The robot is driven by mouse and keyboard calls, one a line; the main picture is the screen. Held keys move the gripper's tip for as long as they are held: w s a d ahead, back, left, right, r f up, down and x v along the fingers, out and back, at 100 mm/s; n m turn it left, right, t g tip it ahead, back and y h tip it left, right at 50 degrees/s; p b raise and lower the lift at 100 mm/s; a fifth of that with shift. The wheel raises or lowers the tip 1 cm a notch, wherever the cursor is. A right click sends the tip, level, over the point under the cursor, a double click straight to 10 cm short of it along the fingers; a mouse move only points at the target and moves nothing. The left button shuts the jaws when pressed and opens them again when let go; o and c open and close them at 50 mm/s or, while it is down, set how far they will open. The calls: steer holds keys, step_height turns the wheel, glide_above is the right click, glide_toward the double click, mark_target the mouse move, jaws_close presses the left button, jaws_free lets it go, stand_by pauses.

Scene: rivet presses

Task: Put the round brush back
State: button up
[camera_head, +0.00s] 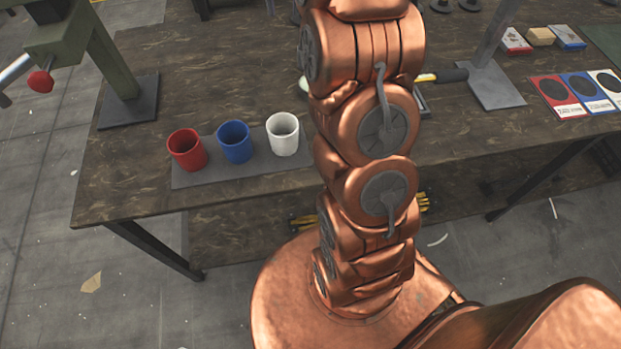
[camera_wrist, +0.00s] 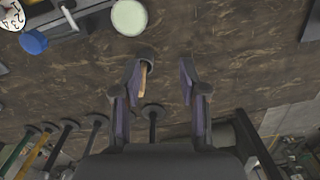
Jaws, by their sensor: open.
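In the wrist view my gripper (camera_wrist: 160,75) is open, its two fingers apart over the brown tabletop. A tool with a dark round end and a tan, wood-like handle (camera_wrist: 143,80) shows just beside the left finger, partly hidden by it. It may be the round brush, but I cannot tell for sure. I cannot tell whether the finger touches it. A dark upright piece with a rounded top (camera_wrist: 152,113) shows between the fingers, nearer the palm. In the head view my own arm hides the gripper and the spot it is over.
Several rods with dark round ends (camera_wrist: 70,126) line the lower left of the wrist view. A pale disc (camera_wrist: 129,17) and a blue knob (camera_wrist: 33,42) are at top left. In the head view red (camera_head: 187,150), blue (camera_head: 234,142) and white (camera_head: 283,134) cups stand on a grey mat (camera_head: 205,177).

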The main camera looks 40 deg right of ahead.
steer(key=s+a+n, duration=0.2)
steer(key=s+a, duration=0.6)
steer(key=s+a+f+n, duration=0.1)
steer(key=s+a+f, duration=0.1)
steer(key=s, duration=0.7)
steer(key=s+a+f+n+g, duration=0.1)
steer(key=s+a+f+n, duration=0.1)
steer(key=s+a, duration=0.3)
steer(key=s+a+f+n, duration=0.2)
steer(key=s+a+f, duration=0.2)
steer(key=s, duration=0.9)
steer(key=shift+s+a+g, duration=0.2)
steer(key=shift+g, duration=0.1)
step_height(320, 180, up, 2)
steer(key=shift+r+p, duration=0.2)
steer(key=shift+p, duration=1.05)
steer(key=shift+d, duration=0.2)
